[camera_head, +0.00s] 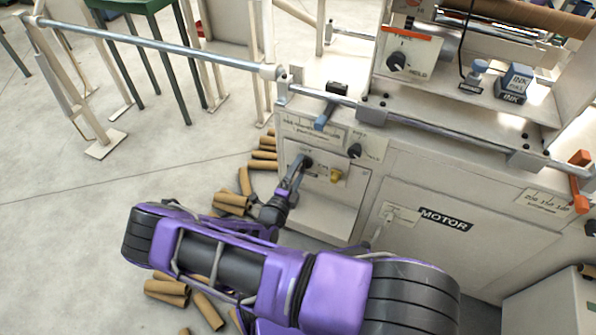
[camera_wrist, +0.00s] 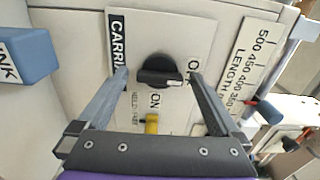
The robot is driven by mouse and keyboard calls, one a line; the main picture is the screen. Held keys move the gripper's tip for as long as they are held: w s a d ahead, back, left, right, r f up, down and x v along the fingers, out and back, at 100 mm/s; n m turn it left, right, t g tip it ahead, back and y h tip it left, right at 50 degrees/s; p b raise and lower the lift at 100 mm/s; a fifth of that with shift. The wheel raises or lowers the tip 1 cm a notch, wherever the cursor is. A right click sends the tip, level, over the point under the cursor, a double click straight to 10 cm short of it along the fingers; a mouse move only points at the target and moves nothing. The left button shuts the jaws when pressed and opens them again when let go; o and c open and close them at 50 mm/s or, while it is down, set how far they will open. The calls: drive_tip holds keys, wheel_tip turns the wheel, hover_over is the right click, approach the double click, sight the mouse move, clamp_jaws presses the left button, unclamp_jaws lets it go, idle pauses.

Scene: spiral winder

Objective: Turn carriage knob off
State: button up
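The carriage knob (camera_wrist: 158,71) is a black round dial with a bar grip on a white plate, its label cut to "CARRI" in the wrist view. The bar lies roughly crosswise, with a white mark near its right end. "ON" is printed below it and a partly hidden "O" label to its right. My gripper (camera_wrist: 159,77) is open, one finger on each side of the knob, with visible gaps. In the head view the knob (camera_head: 306,163) is on the machine's lower left panel, with my gripper (camera_head: 296,172) right at it, partly covering it.
A blue-ended lever (camera_head: 325,117) juts out above the panel. Cardboard tubes (camera_head: 232,200) lie on the floor to the left.

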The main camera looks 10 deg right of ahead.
drive_tip(key=p+v, duration=0.1)
drive_tip(key=v, duration=1.6)
drive_tip(key=shift+s+a, duration=0.15)
drive_tip(key=shift+s, duration=0.05)
